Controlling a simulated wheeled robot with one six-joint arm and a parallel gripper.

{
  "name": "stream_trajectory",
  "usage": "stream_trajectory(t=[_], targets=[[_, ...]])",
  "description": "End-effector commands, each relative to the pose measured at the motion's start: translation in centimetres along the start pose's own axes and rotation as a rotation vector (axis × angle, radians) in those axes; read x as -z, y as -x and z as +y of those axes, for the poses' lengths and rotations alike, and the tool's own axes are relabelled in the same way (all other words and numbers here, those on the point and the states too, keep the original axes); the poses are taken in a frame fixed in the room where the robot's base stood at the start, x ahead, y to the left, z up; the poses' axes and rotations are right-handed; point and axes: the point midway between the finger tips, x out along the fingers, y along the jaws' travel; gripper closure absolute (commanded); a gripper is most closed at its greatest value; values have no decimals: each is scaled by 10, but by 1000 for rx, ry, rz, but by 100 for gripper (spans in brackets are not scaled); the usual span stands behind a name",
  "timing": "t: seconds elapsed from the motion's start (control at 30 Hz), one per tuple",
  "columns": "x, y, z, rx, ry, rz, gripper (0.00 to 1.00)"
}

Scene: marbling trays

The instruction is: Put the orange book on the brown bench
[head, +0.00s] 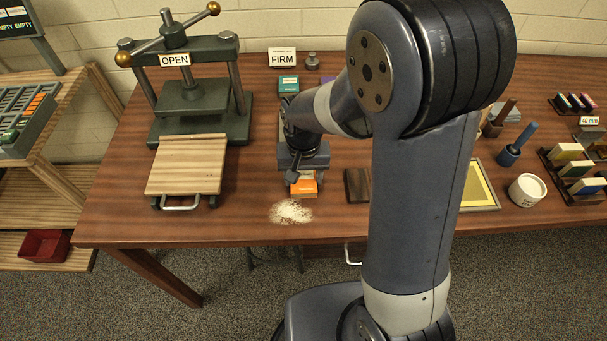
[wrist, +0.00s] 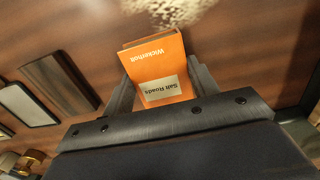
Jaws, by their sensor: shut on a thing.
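The orange book (head: 304,187) is in my gripper (head: 302,174), just behind a patch of white powder. In the wrist view the orange book (wrist: 158,68) sits between the two fingers of my gripper (wrist: 155,88), with a pale label and printed words facing the camera. The fingers are shut on its sides. The brown bench (head: 245,215) is the long wood-topped table under it. I cannot tell whether the book touches the bench top or hangs slightly above it.
White powder (head: 291,212) lies near the front edge. A press (head: 185,95) marked OPEN, with a wooden board (head: 187,165), stands left. A FIRM sign (head: 282,58) and green box (head: 288,84) are behind. A dark wooden block (head: 357,186) and white jar (head: 527,190) are to the right.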

Motion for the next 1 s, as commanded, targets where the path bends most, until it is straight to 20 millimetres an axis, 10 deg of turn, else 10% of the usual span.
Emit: stream_trajectory(t=[0.27,0.3,0.57,1.0], targets=[[0,-3,0,0,0,1,68],[0,-4,0,0,0,1,44],[0,-2,0,0,0,0,22],[2,16,-1,2,0,6,22]])
